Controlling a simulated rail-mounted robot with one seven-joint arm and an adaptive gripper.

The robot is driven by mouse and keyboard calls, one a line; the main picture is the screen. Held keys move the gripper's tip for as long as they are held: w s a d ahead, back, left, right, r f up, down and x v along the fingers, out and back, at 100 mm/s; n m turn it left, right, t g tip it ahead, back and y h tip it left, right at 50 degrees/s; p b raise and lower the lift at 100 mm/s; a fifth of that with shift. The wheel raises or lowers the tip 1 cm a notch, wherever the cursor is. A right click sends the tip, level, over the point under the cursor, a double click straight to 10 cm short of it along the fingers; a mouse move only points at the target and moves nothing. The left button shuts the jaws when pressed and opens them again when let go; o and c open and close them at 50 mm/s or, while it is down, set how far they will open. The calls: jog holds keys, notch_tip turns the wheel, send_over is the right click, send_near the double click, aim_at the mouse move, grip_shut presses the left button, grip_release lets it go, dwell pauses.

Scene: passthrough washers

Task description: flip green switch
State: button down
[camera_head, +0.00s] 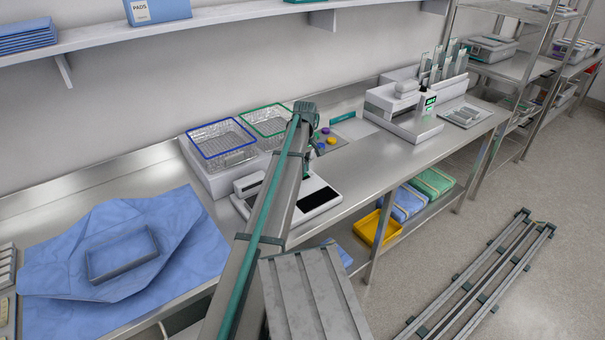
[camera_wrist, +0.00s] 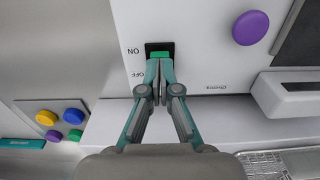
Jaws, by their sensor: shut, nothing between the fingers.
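The green switch (camera_wrist: 159,54) sits in a dark recess on a white panel (camera_wrist: 200,30) in the wrist view, with the letters ON and OFF beside it. The lettering appears upside down. My gripper (camera_wrist: 159,66) is shut and empty, its fingertips right at the switch's near edge and partly covering the recess. I cannot tell whether the fingertips touch it. In the head view my arm reaches over the bench to the back, and the switch is hidden there.
A purple knob (camera_wrist: 250,28) is on the same panel. A plate with several coloured buttons (camera_wrist: 60,125) is at the left. In the head view, a blue-rimmed basket (camera_head: 221,139) and a green-rimmed basket (camera_head: 266,120) stand left of my arm. A white machine (camera_head: 404,112) stands to the right.

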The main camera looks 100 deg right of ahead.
aim_at(305, 174)
jog(key=shift+f+b, duration=0.3)
jog(key=shift+f, duration=0.6)
dwell(0.4)
jog(key=shift+r+p, duration=1.75)
jog(key=shift+r, duration=1.8)
